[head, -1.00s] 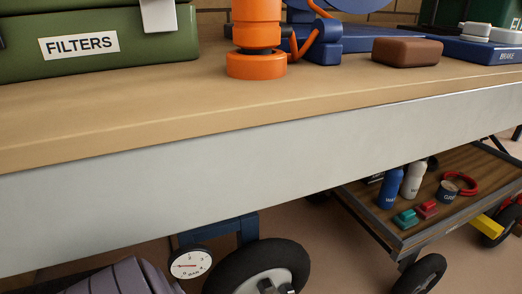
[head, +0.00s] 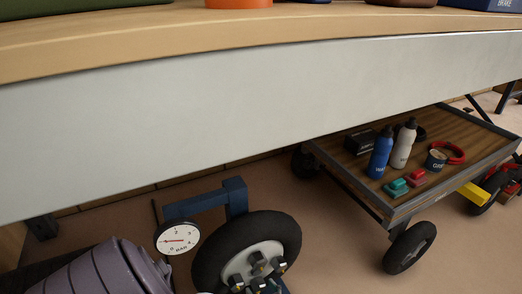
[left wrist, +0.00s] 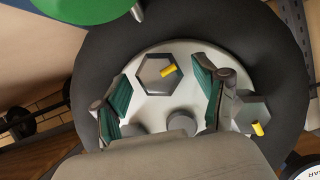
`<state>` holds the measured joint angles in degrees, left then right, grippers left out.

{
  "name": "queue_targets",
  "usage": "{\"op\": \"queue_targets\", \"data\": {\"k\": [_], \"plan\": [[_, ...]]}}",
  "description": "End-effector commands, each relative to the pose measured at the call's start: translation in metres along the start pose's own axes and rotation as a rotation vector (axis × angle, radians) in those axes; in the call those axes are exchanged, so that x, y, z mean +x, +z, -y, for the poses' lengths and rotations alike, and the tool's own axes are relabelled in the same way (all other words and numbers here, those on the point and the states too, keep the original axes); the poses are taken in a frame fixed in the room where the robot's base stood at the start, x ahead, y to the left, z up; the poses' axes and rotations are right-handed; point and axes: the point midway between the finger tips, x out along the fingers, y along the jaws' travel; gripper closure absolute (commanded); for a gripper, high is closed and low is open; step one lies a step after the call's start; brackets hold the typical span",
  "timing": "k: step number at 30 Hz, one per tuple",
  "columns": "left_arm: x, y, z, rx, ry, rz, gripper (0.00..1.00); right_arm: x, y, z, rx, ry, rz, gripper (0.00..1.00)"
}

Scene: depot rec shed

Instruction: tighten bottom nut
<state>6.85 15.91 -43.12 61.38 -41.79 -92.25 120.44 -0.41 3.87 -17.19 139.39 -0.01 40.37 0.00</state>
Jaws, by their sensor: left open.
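A black-tyred wheel (head: 205,255) with a pale hub stands on the floor below the bench in the head view. Several dark nuts (head: 258,260) sit on its hub. In the left wrist view, the pale hub (left wrist: 160,108) fills the middle. My left gripper (left wrist: 160,74) is open, its two green-padded fingers spread on either side of a grey hex nut (left wrist: 149,75) with a yellow mark. I see no contact with the nut. Another marked nut (left wrist: 246,108) lies beyond the right finger. My right gripper is not in view.
The bench's pale front panel (head: 250,90) hangs above the wheel. A dial gauge (head: 177,239) is left of the tyre. A low cart (head: 440,190) with bottles stands to the right. A green round thing (left wrist: 75,8) is near the hub in the wrist view.

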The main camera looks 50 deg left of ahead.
Motion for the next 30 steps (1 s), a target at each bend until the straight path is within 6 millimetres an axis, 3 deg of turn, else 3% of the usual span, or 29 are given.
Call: {"op": "queue_targets", "data": {"k": [11,21,30], "plan": [[0.0053,-0.0007,-0.0001,0.000,0.000,-0.001,0.29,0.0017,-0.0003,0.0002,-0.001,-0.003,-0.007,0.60],[0.0051,-0.0004,0.0000,0.000,0.000,0.000,0.86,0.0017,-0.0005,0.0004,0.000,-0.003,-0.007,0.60],[0.0043,0.0001,-0.0005,0.035,-0.015,0.001,0.88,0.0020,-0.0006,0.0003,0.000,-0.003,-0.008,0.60]]}}
